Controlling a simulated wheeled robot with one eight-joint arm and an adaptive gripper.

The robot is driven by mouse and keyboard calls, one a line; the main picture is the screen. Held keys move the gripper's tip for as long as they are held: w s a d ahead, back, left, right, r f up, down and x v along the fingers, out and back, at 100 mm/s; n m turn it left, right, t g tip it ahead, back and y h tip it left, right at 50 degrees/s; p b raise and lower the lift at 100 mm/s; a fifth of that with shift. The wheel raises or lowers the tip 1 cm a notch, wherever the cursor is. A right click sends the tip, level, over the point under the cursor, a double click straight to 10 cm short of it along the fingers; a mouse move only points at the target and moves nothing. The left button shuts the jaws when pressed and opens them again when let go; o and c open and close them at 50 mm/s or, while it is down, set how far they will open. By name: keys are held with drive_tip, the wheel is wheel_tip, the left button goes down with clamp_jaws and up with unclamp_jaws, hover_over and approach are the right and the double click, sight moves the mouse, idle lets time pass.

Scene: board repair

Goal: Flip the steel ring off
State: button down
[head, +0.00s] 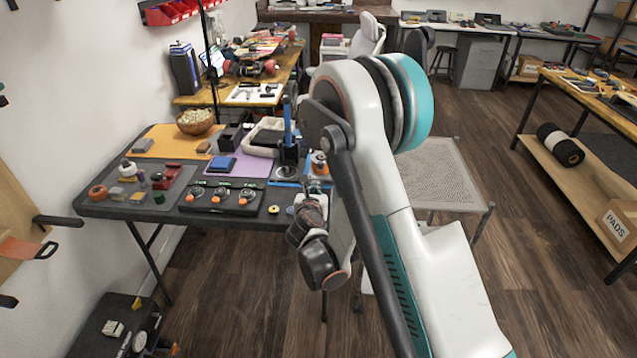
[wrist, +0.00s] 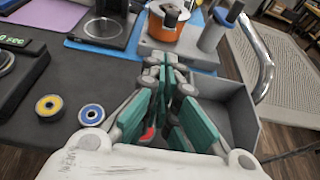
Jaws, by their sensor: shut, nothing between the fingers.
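A dark panel (head: 217,201) with three round, ring-like fittings and small green displays lies near the front of the dark table. I cannot tell which fitting is the steel ring. In the wrist view, part of the panel (wrist: 22,62) shows at the left edge, with a green display reading "sec" and part of a round silvery rim (wrist: 5,60). My gripper (wrist: 170,78) has teal fingers that are shut and empty. It is right of the panel, above or in front of a grey open bin (wrist: 236,112). In the head view my arm mostly hides the gripper.
A yellow-centred bearing (wrist: 48,105) and a blue-centred one (wrist: 91,114) lie between panel and gripper. An orange round device (wrist: 165,35) and a grey cylinder (wrist: 213,34) stand beyond the fingers. A dark stand (head: 289,152) rises behind the panel.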

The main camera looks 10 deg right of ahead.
drive_tip(key=shift+w+d+p, duration=0.15)
drive_tip(key=shift+w+p, duration=0.3)
drive_tip(key=x, duration=0.7)
drive_tip(key=shift+w+d+f+b, duration=0.1)
drive_tip(key=shift+w+f+b, duration=0.2)
drive_tip(key=shift+f, duration=0.1)
drive_tip(key=shift+w+d+f, duration=0.15)
drive_tip(key=shift+w+d, duration=0.1)
drive_tip(key=shift+w, duration=0.35)
drive_tip(key=shift+a, duration=0.1)
